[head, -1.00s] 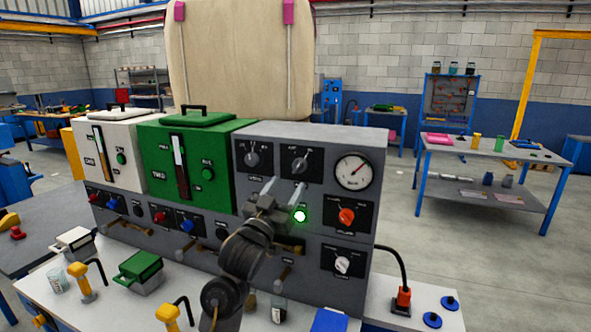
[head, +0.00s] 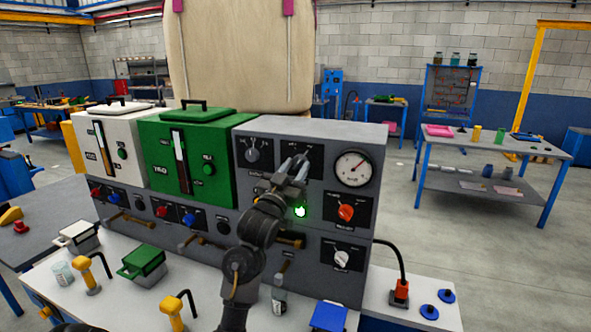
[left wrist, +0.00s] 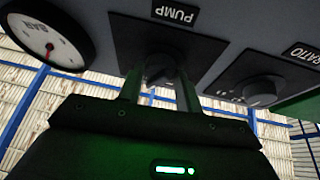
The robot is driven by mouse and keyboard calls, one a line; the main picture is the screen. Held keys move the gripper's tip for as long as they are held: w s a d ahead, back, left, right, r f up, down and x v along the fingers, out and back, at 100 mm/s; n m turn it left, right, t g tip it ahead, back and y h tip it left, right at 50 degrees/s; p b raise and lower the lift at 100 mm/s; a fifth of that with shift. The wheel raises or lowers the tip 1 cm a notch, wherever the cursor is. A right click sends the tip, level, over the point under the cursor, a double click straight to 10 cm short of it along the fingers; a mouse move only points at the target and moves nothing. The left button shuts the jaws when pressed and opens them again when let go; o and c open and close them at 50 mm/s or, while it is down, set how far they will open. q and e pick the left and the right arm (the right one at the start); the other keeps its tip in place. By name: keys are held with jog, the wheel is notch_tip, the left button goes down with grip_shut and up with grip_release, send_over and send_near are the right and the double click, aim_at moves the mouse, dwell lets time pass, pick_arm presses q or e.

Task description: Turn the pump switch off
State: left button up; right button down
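The pump switch (left wrist: 162,72) is a dark rotary knob on a black plate, under an upside-down PUMP label (left wrist: 174,14) in the left wrist view. In the head view its plate (head: 316,158) is at the top middle of the grey panel, with the knob mostly hidden by my gripper. My left gripper (head: 299,163) is at the switch with its fingers apart. In the left wrist view the fingers (left wrist: 160,90) lie on either side of the knob; I cannot tell whether they touch it. A green lamp (head: 300,211) below is lit. My right gripper is not in view.
A matching knob (head: 253,154) sits left of the pump plate, and a gauge (head: 353,168) sits right. Green (head: 222,150) and white (head: 103,135) units stand left.

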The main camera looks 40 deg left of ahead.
pick_arm(q)
jog(key=c, duration=0.3)
jog(key=shift+n, duration=0.4)
jog(key=n+y, duration=0.1)
jog(key=n, duration=0.1)
jog(key=n+y+p, duration=0.1)
jog(key=n, duration=0.1)
jog(key=n+g+y+p, duration=0.1)
jog(key=n+y, duration=0.1)
jog(key=shift+w+d+r+n, duration=0.1)
jog(key=shift+d+r+n, duration=0.05)
jog(key=shift+d+n, duration=0.2)
jog(key=n+g+y, duration=0.1)
jog(key=n, duration=0.1)
jog(key=n+g+y+p, duration=0.1)
jog(key=n, duration=0.2)
jog(key=shift+p, duration=0.3)
jog(key=shift+d+r+n+g+y+p, duration=0.1)
jog(key=shift+n+g+y+p, duration=0.25)
jog(key=shift+n, duration=0.8)
jog(key=shift+d+n+g+y+p, duration=0.15)
jog(key=shift+n+g+y, duration=0.25)
jog(key=shift+n, duration=0.7)
jog(key=shift+a+n, duration=0.1)
jog(key=shift+n, duration=0.2)
jog(key=o, duration=1)
jog(key=shift+w, duration=0.1)
